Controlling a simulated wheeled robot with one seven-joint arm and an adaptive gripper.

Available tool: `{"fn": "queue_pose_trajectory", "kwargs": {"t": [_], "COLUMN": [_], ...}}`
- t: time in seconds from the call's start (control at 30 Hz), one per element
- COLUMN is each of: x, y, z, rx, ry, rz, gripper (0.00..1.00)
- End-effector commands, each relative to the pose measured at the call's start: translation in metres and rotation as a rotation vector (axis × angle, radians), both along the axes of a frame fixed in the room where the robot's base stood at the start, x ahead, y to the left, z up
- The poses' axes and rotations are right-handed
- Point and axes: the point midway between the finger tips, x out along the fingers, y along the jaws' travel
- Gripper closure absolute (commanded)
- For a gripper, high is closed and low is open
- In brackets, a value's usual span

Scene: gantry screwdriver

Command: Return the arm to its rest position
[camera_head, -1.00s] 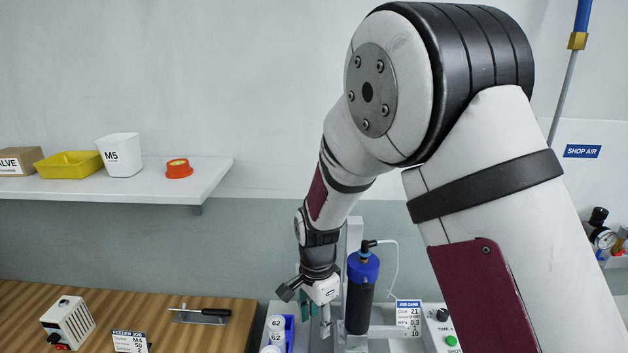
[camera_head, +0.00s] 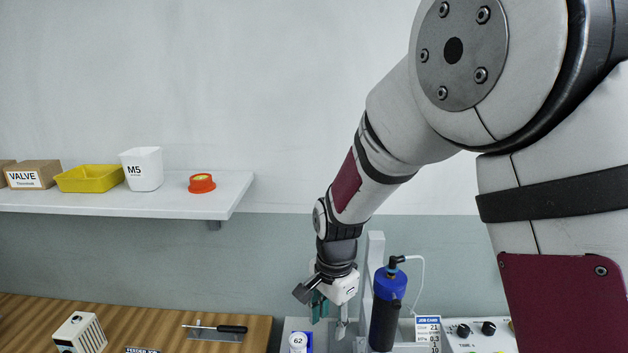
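My arm fills the right side of the head view and reaches down to the bench. My gripper (camera_head: 332,308) hangs at its end, fingers pointing down, just left of a blue-topped dark cylinder (camera_head: 388,308) on the bench fixture. The fingers show small and partly edge-on, and nothing clear is seen between them. I cannot tell whether they are apart or closed.
A job card (camera_head: 427,330) and control box (camera_head: 480,335) are right of the cylinder. A screwdriver-like tool (camera_head: 218,329) lies on the wooden bench. A wall shelf (camera_head: 120,203) holds a yellow tray (camera_head: 90,179).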

Motion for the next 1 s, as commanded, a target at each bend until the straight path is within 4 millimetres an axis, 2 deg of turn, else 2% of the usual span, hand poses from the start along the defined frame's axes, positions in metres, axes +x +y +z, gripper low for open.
{"fn": "queue_pose_trajectory", "kwargs": {"t": [0.27, 0.4, 0.6, 0.8, 1.0], "x": [-0.019, -0.043, -0.087, -0.137, -0.187], "y": [-0.033, -0.059, -0.094, -0.124, -0.147], "z": [0.065, 0.108, 0.156, 0.188, 0.204], "rx": [0.021, 0.019, -0.012, -0.078, -0.170], "ry": [-0.073, -0.134, -0.222, -0.305, -0.370], "rz": [0.132, 0.244, 0.409, 0.572, 0.721], "gripper": [0.61, 0.61, 0.61, 0.61, 0.61]}}
